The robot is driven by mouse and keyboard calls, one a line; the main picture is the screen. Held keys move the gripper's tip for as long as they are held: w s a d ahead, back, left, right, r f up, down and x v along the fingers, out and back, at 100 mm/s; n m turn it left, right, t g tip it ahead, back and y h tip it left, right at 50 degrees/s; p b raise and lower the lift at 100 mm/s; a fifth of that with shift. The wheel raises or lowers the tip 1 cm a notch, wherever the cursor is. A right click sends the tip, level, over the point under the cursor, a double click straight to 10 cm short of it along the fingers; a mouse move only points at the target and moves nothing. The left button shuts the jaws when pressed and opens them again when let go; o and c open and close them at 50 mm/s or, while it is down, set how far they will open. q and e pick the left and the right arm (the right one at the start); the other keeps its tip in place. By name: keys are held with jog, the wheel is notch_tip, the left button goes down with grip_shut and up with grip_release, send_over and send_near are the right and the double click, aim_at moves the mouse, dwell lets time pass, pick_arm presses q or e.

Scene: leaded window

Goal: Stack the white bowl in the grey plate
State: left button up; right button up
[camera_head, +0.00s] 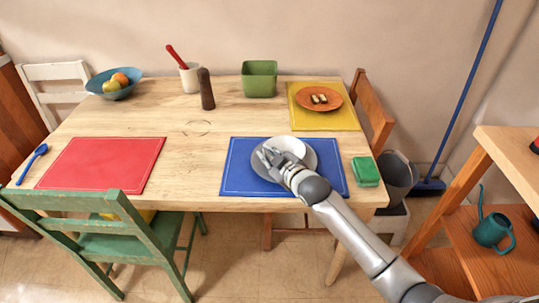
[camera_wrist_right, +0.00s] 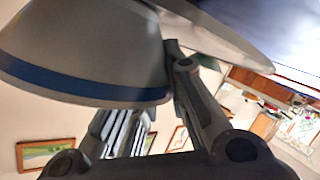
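The white bowl (camera_head: 291,145) is at the grey plate (camera_head: 310,160), over its middle part, on the blue mat. My right gripper (camera_head: 271,158) is at the bowl's near left rim and covers part of the bowl and plate. In the right wrist view the bowl (camera_wrist_right: 90,45) shows large, with a blue band near its rim, and the plate's edge (camera_wrist_right: 225,35) lies close to its base. The right gripper's fingers (camera_wrist_right: 160,95) straddle the bowl's wall, one against the outside, the other partly hidden behind it. Whether the base touches the plate is unclear. My left gripper is out of view.
The plate lies on a blue mat (camera_head: 238,172), with a green sponge (camera_head: 366,172) to its right. A red mat (camera_head: 100,163), pepper mill (camera_head: 206,89), green container (camera_head: 259,79) and orange plate (camera_head: 318,98) stand elsewhere. The wood between the mats is clear.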

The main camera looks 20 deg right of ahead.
jog(key=o, duration=0.4)
jog(key=shift+s+r, duration=0.15)
jog(key=shift+r, duration=0.2)
jog(key=v, duration=1.1)
jog(key=shift+s+d+r+p, duration=0.1)
jog(key=shift+s+d+p, duration=0.1)
jog(key=shift+s+p, duration=0.15)
